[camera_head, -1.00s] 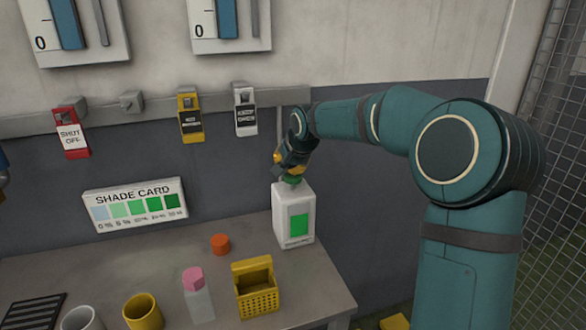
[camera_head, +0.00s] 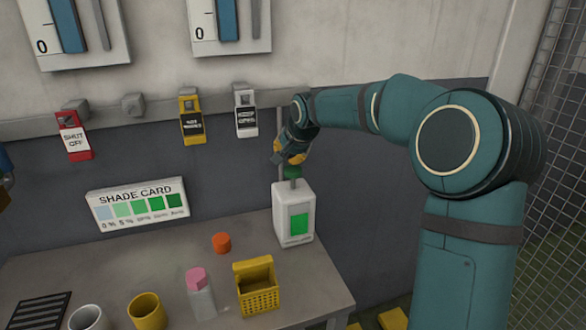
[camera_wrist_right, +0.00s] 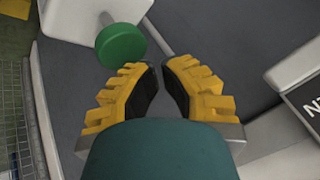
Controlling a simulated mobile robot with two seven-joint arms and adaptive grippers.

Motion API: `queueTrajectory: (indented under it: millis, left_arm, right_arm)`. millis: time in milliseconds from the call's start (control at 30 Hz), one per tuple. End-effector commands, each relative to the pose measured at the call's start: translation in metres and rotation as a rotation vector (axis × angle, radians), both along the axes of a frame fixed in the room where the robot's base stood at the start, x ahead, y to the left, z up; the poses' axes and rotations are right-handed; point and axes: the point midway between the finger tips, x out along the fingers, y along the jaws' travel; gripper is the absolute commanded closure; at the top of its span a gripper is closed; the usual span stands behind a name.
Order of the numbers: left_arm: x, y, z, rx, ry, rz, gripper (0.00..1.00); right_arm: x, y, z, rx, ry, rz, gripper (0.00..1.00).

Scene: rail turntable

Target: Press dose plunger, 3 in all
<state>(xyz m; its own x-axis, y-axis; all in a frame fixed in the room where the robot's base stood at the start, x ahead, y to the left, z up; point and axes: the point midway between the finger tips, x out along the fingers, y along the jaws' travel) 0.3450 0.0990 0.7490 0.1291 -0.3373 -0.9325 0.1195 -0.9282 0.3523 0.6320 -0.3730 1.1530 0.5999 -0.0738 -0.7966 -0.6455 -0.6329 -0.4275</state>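A white dose dispenser (camera_head: 306,196) with a green panel on its front stands at the back right of the bench. Its plunger has a round green knob (camera_head: 292,172) on a thin stem, standing raised above the top. My right gripper (camera_head: 288,157) is right above the knob. In the right wrist view the yellow fingers (camera_wrist_right: 161,66) have their tips drawn nearly together with nothing between them, and the green knob (camera_wrist_right: 121,46) lies beyond them to the left. Only a sliver of my left arm shows at the left edge; its finger state is unclear.
A shade card (camera_head: 138,204) leans on the wall. An orange cap (camera_head: 221,243), a pink-capped bottle (camera_head: 201,300), a yellow basket (camera_head: 258,296), yellow cup (camera_head: 147,314) and grey cup (camera_head: 88,318) stand on the bench. Labelled tags hang from the rail above.

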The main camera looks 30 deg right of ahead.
Motion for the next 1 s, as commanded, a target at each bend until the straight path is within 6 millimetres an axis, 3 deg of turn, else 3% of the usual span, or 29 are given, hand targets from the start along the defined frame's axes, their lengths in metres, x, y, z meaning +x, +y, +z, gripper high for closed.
queueTrajectory:
  millis: [600,1000]
  left_arm:
    - [0.000,0.000,0.038,0.000,0.000,0.000,0.47]
    - [0.000,0.000,0.038,0.000,0.000,0.000,0.47]
  right_arm:
    - [0.000,0.000,0.050,-0.001,-0.001,0.001,1.00]
    - [0.000,0.000,0.050,-0.001,-0.001,0.000,1.00]
